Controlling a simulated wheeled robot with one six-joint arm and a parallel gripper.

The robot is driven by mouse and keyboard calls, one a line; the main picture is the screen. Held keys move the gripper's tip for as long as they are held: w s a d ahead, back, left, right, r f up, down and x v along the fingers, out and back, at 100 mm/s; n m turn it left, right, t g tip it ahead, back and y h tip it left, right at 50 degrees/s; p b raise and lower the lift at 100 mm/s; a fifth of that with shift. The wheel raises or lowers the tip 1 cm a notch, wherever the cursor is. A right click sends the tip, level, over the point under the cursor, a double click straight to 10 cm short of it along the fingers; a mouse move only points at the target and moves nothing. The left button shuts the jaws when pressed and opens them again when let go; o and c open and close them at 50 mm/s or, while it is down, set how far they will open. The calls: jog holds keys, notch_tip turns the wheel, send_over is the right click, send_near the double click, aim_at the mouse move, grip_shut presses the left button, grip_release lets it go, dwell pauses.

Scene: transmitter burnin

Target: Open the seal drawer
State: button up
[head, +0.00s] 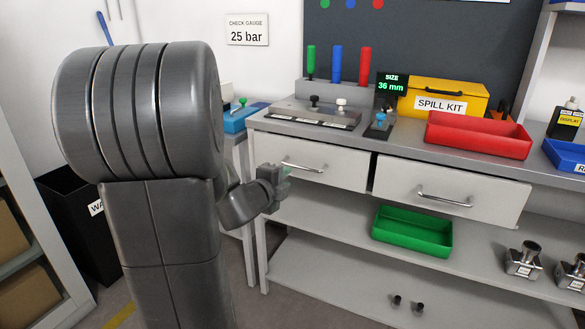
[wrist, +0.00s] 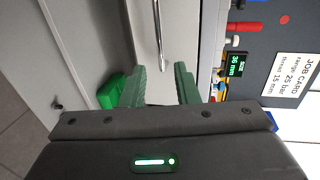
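Two pale drawers sit side by side under the bench top, the left drawer (head: 325,176) and the right drawer (head: 455,199). I can read no label on either. Each has a metal bar handle: the left handle (head: 303,167) and the right handle (head: 443,198). My gripper (head: 284,176) is in front of the left drawer, close to the left end of its handle. In the wrist view my green fingers (wrist: 161,84) are apart and empty. A bar handle (wrist: 160,38) lies ahead, lined up between them, with no contact visible. The left drawer looks shut.
A green bin (head: 411,232) stands on the shelf below the drawers. A red tray (head: 477,136), a yellow spill kit (head: 445,97) and a size display (head: 391,88) reading 36 mm stand on the bench. The floor before the bench is mostly hidden by my arm.

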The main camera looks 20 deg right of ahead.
aim_at(303, 168)
jog(key=b+x, duration=0.2)
jog(key=x, duration=1)
jog(key=shift+w+d+f, duration=0.1)
jog(key=shift+w+d, duration=0.15)
jog(key=shift+d, duration=0.05)
jog(key=shift+c, duration=0.2)
grip_shut()
